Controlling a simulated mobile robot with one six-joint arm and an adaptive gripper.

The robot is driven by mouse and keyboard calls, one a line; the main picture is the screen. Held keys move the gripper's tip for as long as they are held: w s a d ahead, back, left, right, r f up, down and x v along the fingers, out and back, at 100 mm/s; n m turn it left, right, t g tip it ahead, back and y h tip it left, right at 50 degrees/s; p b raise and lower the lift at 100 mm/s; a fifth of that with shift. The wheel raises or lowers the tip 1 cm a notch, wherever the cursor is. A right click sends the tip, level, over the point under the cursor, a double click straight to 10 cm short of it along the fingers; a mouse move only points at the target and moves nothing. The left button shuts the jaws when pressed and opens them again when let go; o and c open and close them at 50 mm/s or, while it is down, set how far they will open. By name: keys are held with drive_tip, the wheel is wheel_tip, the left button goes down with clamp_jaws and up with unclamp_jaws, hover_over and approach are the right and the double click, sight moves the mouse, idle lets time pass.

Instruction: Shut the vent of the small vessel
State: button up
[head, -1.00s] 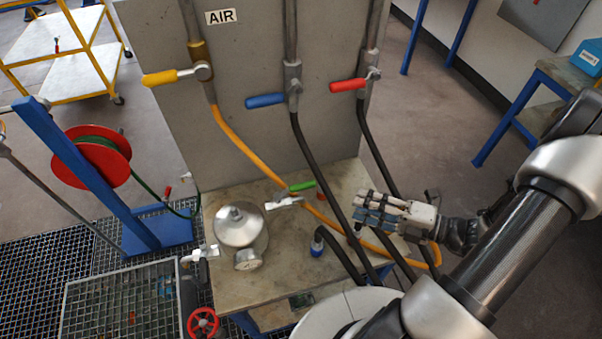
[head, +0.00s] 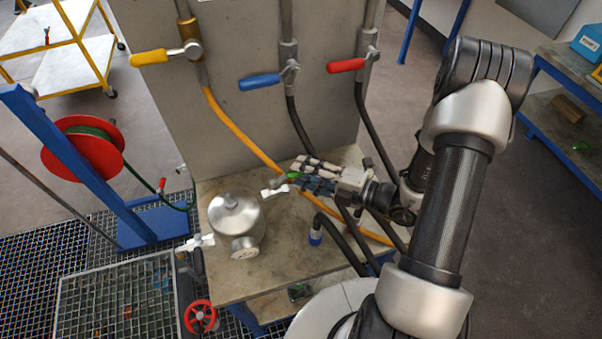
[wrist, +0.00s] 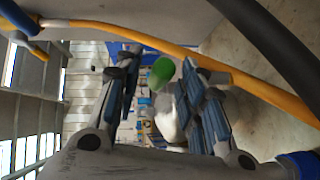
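The small vessel (head: 236,212) is a silver domed pot with a flanged round port, standing on the bench. A pale valve fitting (head: 274,191) on its right side bears a green handle (head: 293,175), which I take for the vent's. My gripper (head: 300,174) is at this handle, its fingers pointing left towards the vessel and covering part of it. In the wrist view, the green handle (wrist: 162,71) shows end-on between my two spread fingers (wrist: 158,75). The fingers are open, with a gap on both sides; I cannot tell any contact.
An orange hose (head: 235,127) and dark hoses run down from the panel (head: 240,110) close to my gripper. A capped hose end (head: 315,236) stands on the bench (head: 268,263). Another pale valve handle (head: 195,242) sits on the vessel's left; a red handwheel (head: 201,316) is below.

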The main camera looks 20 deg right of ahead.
drive_tip(key=shift+w+a+f, duration=0.1)
drive_tip(key=shift+w+a, duration=0.4)
drive_tip(key=shift+c, duration=0.3)
clamp_jaws()
